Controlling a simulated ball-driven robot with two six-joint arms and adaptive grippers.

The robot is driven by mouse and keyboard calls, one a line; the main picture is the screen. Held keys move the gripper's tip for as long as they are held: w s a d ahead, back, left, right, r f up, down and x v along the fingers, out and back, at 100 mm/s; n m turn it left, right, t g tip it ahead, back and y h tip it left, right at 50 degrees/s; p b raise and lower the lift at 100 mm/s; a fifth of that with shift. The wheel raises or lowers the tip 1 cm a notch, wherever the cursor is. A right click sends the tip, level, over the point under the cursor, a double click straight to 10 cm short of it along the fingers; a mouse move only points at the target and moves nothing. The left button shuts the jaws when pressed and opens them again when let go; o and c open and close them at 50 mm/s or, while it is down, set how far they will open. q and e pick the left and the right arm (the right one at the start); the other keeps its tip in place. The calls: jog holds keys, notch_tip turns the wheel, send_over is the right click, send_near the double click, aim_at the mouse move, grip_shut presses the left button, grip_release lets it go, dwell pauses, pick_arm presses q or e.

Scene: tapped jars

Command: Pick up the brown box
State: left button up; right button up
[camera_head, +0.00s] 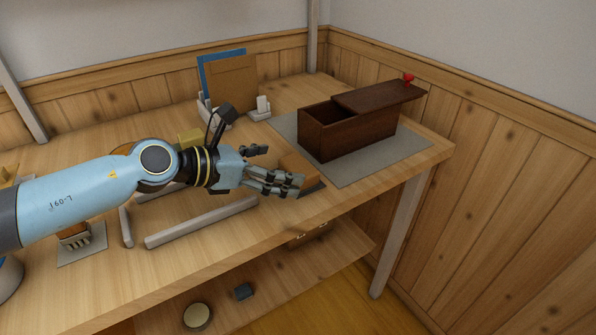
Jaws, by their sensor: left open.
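A dark brown wooden box (345,135) stands on a grey mat (375,160) at the right of the table. Its lid (380,95) is slid partly off to the right, so the left end is open; a red knob (408,77) sits at the lid's far end. A smaller orange-brown block (298,165) lies left of the dark box, partly hidden by my fingers. My left gripper (282,167) is open, its fingers spread beside this block, with the thumb on the far side. Whether they touch the block cannot be told. My right gripper is out of view.
A holder with blue and brown folders (232,78) stands at the back. Pale grey bars (203,222) lie in front of my arm. A small brush-like item (75,237) is at the left. A lower shelf (290,275) holds a round tin (197,316). A wall bounds the right.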

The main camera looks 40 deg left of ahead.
aim_at(294, 167)
pick_arm(q)
jog(key=x, duration=0.4)
jog(key=shift+f+b, duration=0.15)
jog(key=shift+b, duration=0.15)
jog(key=shift+w+f, duration=0.1)
jog(key=shift+w, duration=0.15)
jog(key=c, duration=1.1)
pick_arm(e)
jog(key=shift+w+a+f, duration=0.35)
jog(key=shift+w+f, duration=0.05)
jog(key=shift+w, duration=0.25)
